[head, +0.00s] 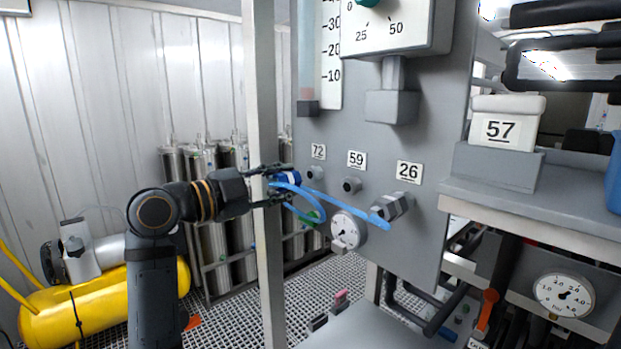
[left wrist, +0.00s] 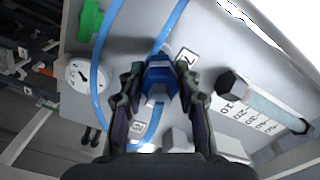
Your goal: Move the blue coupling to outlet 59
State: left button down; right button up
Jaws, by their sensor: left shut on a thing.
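My left gripper (head: 277,184) is shut on the blue coupling (head: 290,178), in front of the grey panel and left of its outlets. In the left wrist view the blue coupling (left wrist: 160,76) sits between the two fingers. A blue hose (head: 325,203) runs from near the gripper to the right, toward the metal fitting (head: 397,207) under label 26. Outlet 59 (head: 351,185) is a dark round port below its label (head: 356,159), with nothing seen on it. The gripper is left of it and apart from it. The outlet under label 72 (head: 313,174) is close to the coupling. My right gripper is not seen.
A round gauge (head: 348,230) hangs below outlet 59. A pale upright post (head: 264,120) stands beside my gripper. A box marked 57 (head: 505,125) is on the right shelf. Metal cylinders (head: 215,230) and a yellow tank (head: 90,305) stand at the left.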

pick_arm(q)
jog(key=shift+b+v, duration=0.4)
jog(key=shift+v, duration=1.05)
jog(key=shift+w, duration=0.1)
